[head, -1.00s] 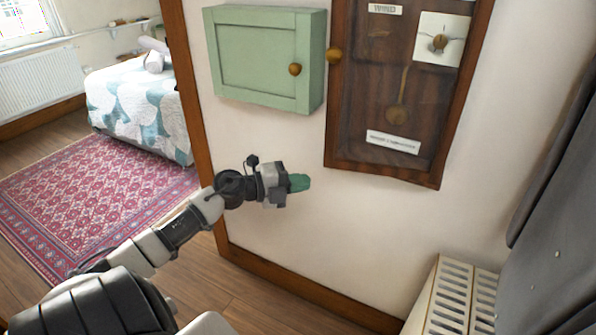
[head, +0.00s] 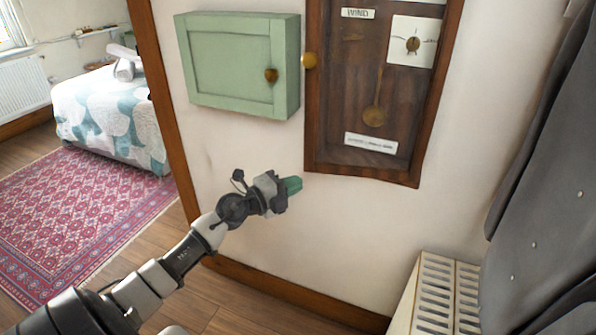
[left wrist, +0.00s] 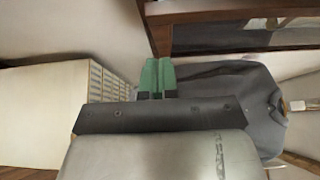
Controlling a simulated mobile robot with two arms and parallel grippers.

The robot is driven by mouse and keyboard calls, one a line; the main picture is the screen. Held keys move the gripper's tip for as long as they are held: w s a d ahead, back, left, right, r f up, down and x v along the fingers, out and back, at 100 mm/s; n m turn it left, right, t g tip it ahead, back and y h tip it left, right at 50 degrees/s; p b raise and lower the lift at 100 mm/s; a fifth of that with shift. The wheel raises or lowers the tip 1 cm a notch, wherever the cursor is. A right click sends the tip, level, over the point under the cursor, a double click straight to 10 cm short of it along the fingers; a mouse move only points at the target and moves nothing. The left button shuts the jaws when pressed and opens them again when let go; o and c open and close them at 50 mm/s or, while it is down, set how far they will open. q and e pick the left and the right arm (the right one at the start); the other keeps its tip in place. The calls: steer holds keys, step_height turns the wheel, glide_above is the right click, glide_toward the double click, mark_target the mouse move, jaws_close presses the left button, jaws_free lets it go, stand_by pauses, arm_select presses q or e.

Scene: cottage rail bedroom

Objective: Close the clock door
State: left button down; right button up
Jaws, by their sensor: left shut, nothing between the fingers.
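The clock (head: 314,120) is a dark wooden case on the wall, with a glazed front, a round brass knob (head: 310,60) on its left edge and a pendulum behind the glass. Its door looks nearly flush with the case; I cannot tell whether a gap remains. My left gripper (head: 292,185), with green fingertips, is shut and empty, just below and left of the clock's lower left corner in the picture, apparently not touching it. The left wrist view shows the green fingertips (left wrist: 157,76) below a dark wooden frame (left wrist: 215,18). My right gripper is out of view.
A green wall cabinet (head: 228,68) with a knob hangs left of the clock. A white slatted unit (head: 436,290) stands at lower right, beside dark hanging clothing (head: 550,170). A wooden door frame (head: 163,110) and a bed (head: 105,110) are at left.

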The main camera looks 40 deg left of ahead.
mark_target(309, 169)
arm_select(q)
steer(key=w, duration=0.1)
steer(key=w+a, duration=0.1)
steer(key=w, duration=0.1)
steer(key=shift+w+b, duration=0.2)
steer(key=shift+b, duration=0.2)
steer(key=shift+w+a, duration=0.35)
steer(key=shift+w, duration=0.1)
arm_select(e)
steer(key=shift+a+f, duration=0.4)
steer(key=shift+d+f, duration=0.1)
